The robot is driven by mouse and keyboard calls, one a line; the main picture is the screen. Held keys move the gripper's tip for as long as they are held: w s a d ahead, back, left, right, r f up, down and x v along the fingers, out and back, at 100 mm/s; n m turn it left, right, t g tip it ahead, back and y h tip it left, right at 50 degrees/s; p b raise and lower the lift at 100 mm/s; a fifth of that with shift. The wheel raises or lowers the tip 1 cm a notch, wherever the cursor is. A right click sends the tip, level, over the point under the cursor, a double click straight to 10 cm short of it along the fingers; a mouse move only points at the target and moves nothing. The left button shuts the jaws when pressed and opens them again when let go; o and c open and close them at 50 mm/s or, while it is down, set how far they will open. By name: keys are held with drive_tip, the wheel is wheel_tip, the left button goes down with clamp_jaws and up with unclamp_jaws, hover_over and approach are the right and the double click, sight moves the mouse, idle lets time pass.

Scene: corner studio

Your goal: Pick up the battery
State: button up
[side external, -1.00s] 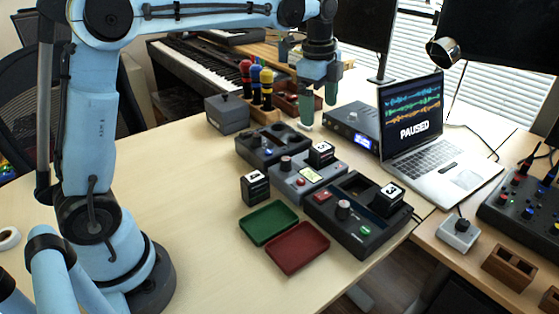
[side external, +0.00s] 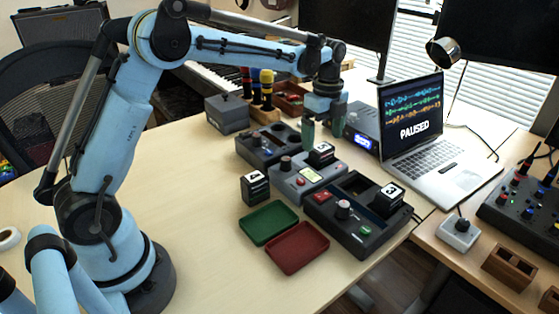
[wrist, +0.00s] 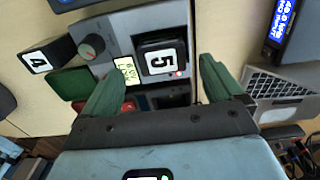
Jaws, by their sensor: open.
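A black battery with a white label reading 5 (side external: 321,153) sits in the grey device (side external: 297,188). In the wrist view this battery (wrist: 163,55) shows between my finger tips. Another battery, labelled 4 (side external: 255,188), stands on the bare table to the left; it also shows in the wrist view (wrist: 38,62). A third battery (side external: 387,199) sits at the right end of the black device (side external: 330,222). My gripper (side external: 323,128) is open and empty, with its green fingers above and just behind the battery labelled 5, apart from it.
A green tray (side external: 269,223) and a red tray (side external: 297,248) lie in front of the devices. Another dark device (side external: 262,151) is at the back left. A laptop (side external: 425,140) and a black box with a blue display (side external: 356,125) stand to the right.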

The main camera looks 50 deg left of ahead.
sight(322, 147)
wheel_tip(322, 147, down, 5)
drive_tip(key=shift+w+a, duration=0.1)
drive_tip(key=shift+w, duration=0.05)
drive_tip(key=shift+c, duration=0.2)
drive_tip(key=c, duration=1.3)
drive_tip(key=shift+c, duration=0.3)
drive_tip(key=shift+r, duration=0.15)
